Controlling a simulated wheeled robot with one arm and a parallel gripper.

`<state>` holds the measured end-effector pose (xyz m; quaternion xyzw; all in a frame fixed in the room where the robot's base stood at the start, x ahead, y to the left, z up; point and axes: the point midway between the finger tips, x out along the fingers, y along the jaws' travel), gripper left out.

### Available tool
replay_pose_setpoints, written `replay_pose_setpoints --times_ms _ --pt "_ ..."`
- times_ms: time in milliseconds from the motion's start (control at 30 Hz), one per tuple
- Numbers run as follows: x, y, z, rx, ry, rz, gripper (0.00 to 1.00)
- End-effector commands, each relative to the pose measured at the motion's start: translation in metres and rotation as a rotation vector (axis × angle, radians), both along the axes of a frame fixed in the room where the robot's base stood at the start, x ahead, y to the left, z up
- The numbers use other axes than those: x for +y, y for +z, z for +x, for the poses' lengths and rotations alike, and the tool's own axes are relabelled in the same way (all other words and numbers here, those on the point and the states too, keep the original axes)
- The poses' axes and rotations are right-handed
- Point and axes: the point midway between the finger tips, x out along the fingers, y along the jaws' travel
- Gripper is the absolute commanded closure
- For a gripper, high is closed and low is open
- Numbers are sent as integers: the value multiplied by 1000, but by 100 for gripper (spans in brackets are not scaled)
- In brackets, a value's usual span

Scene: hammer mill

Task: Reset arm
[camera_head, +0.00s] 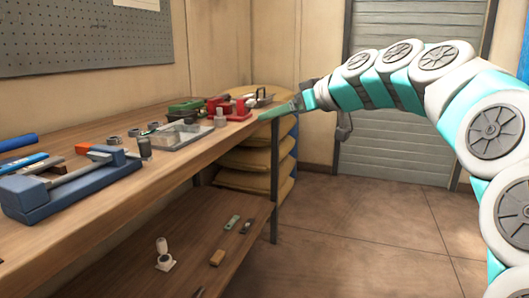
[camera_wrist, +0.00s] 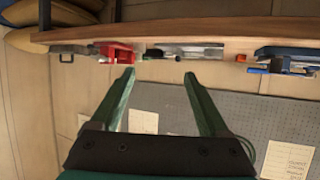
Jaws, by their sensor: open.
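My gripper (camera_wrist: 158,75) is open, with its two green fingers spread apart and nothing between them in the wrist view. In the head view, my gripper (camera_head: 264,116) is at the end of the white and teal arm, which arches in from the right. A green finger shows beside the far right end of the wooden workbench (camera_head: 185,163). I cannot tell from the head view whether it touches the bench edge. The wrist view is upside down, with the workbench edge (camera_wrist: 200,27) along the top, beyond the fingertips.
A blue vise (camera_head: 70,190), a grey tray (camera_head: 178,136) and a red vise (camera_head: 232,106) stand on the bench. Stacked sacks (camera_head: 255,160) sit by its far end. A pegboard (camera_head: 85,35) hangs behind. The floor (camera_head: 370,235) before the shutter door (camera_head: 400,110) is clear.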

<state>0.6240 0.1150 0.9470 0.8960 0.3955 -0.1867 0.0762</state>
Motion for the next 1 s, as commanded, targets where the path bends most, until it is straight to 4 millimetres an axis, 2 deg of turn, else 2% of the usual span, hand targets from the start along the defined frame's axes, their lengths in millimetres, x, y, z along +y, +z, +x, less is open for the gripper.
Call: replay_pose_setpoints --times_ms 367,567,667,767,867,1000 --pt "16 -51 -44 176 -6 -53 21" --pt "21 -101 -87 339 -34 -110 21" --pt "19 -135 -120 450 -68 -154 21" --pt "9 -180 -166 594 -130 -220 21" --pt "-8 -227 -216 743 -215 -290 21" --pt "-42 -282 -289 932 -358 -387 21"
